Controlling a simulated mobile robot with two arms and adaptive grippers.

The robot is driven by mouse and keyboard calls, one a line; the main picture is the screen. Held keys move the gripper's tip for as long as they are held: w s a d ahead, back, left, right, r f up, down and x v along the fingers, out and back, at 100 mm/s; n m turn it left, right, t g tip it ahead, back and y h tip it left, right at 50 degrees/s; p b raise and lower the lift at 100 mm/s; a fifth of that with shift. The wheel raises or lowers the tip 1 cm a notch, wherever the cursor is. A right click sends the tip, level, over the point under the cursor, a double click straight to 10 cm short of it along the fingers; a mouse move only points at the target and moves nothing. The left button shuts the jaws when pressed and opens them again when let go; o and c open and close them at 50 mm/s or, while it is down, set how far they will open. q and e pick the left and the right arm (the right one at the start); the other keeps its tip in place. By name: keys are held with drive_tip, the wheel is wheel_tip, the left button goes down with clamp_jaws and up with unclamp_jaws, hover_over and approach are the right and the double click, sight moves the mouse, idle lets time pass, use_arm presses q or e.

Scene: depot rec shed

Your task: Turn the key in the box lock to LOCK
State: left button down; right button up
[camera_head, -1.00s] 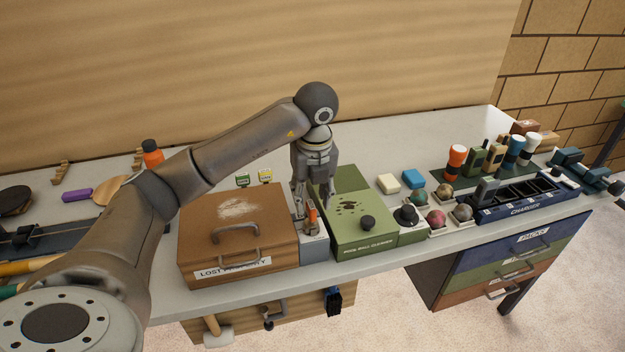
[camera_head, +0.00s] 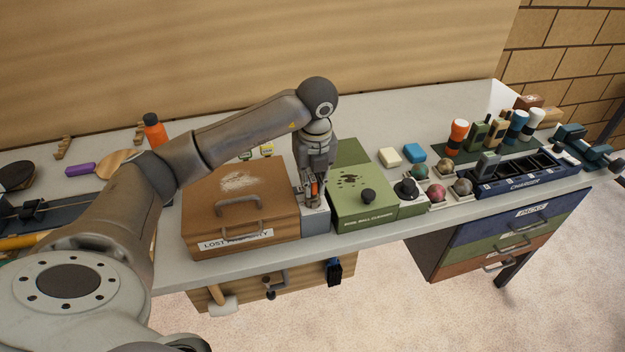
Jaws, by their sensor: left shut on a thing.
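The brown lost property box (camera_head: 265,221) stands on the bench with its lid down. A grey lock block (camera_head: 315,222) is at the box's right side. An orange key (camera_head: 314,187) stands up from the lock block. My left gripper (camera_head: 312,198) points down over the lock block and is shut on the key. The fingers partly cover the key and the lock face, so the key's angle and any markings cannot be read. My right gripper is not in view.
A green ping ball cleaner (camera_head: 372,212) stands close on the right of the lock block. An orange bottle (camera_head: 154,130) is behind my left arm. A mallet (camera_head: 220,302) hangs below the bench edge.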

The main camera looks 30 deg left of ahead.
use_arm(q)
drive_tip(key=n+p, duration=0.1)
drive_tip(key=n, duration=0.3)
drive_tip(key=shift+r, duration=0.1)
drive_tip(key=shift+n, duration=0.6)
drive_tip(key=n+p, duration=0.1)
drive_tip(key=n, duration=0.1)
drive_tip(key=shift+n+g, duration=0.4)
drive_tip(key=shift+n, duration=1.1)
